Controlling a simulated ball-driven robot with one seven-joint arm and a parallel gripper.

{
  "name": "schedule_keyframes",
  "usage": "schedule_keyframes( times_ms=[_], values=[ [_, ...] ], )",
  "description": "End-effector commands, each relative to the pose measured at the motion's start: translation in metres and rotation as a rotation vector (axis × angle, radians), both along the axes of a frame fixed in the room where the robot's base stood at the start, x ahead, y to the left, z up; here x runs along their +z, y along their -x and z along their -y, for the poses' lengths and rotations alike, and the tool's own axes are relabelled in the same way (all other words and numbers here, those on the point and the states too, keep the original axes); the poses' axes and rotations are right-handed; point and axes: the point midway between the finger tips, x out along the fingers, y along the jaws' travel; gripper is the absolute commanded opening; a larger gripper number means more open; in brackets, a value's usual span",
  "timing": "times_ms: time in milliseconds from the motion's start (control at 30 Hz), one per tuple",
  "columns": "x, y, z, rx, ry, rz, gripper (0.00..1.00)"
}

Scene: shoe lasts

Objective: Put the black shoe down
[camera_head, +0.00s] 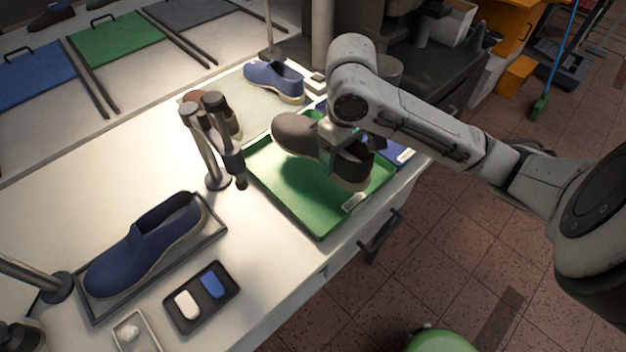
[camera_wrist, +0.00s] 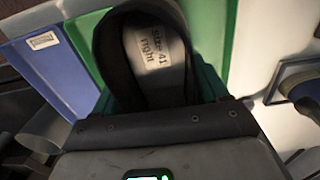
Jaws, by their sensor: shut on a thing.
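My gripper (camera_head: 338,148) is shut on the black shoe (camera_head: 296,135), gripping it around the middle to heel part. The shoe looks dark grey-black with a pale sole, its toe pointing up and left in the head view. It is over the green tray (camera_head: 290,208); I cannot tell whether its sole touches the tray. In the wrist view the shoe opening (camera_wrist: 113,60) shows an insole marked "Size 41 right". The gripper body (camera_wrist: 160,130) hides the near end of the shoe there.
A blue tray (camera_head: 399,154) adjoins the green one on the right. A blue shoe (camera_head: 274,80) and a partly hidden brown shoe stand behind. A metal post (camera_head: 205,150) rises left of the tray. Another blue shoe (camera_head: 145,247) lies on a grey tray at front left.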

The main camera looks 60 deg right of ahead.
Motion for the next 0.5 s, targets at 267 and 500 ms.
schedule_keyframes(
  times_ms=[267, 500],
  values=[
    [-0.042, -0.029, -0.028, 0.001, 0.000, -0.001, 0.27],
    [-0.056, -0.038, -0.035, 0.000, 0.000, 0.000, 0.27]
  ],
)
